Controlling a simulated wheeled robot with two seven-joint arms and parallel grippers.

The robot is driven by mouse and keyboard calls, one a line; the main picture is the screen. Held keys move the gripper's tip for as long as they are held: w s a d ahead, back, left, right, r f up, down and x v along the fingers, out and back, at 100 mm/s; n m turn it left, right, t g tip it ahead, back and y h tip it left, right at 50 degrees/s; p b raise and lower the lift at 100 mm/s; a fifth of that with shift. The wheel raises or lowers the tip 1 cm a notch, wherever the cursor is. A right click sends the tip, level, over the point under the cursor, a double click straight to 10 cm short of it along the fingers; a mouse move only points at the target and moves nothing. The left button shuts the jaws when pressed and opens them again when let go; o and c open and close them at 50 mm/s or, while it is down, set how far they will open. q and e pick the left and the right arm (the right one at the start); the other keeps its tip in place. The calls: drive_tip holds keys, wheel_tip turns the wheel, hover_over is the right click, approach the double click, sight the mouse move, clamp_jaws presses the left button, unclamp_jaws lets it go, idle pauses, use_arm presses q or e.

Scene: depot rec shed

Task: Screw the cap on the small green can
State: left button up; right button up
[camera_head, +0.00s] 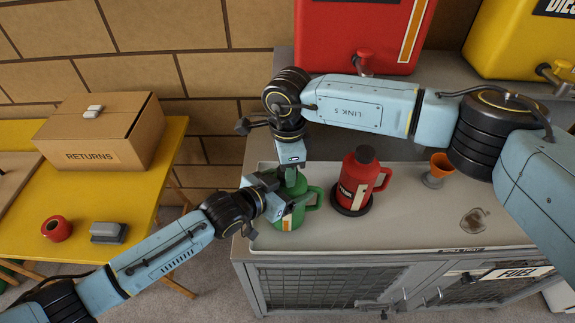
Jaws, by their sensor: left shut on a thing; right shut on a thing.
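The small green can (297,215) stands upright near the left end of the grey cabinet top. It has a handle on its right side. My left gripper (277,200) is shut on the can's upper left side. My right gripper (291,170) points down from above and is shut at the top of the can. The cap between its fingers is hidden by the gripper, so I cannot tell how it sits on the neck.
A red can (353,183) with a black cap stands on a dark round base to the right. Red (350,40) and yellow (520,38) tanks stand behind. A yellow table (140,190) holds a RETURNS box (90,153).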

use_arm(q)
drive_tip(key=shift+r, duration=0.1)
use_arm(e)
drive_tip(key=shift+m, duration=0.6)
drive_tip(key=o, duration=1.2)
wheel_tip(320, 180, up, 12)
drive_tip(key=shift+r, duration=0.1)
use_arm(q)
drive_tip(key=o, duration=1.8)
drive_tip(key=shift+c, duration=0.2)
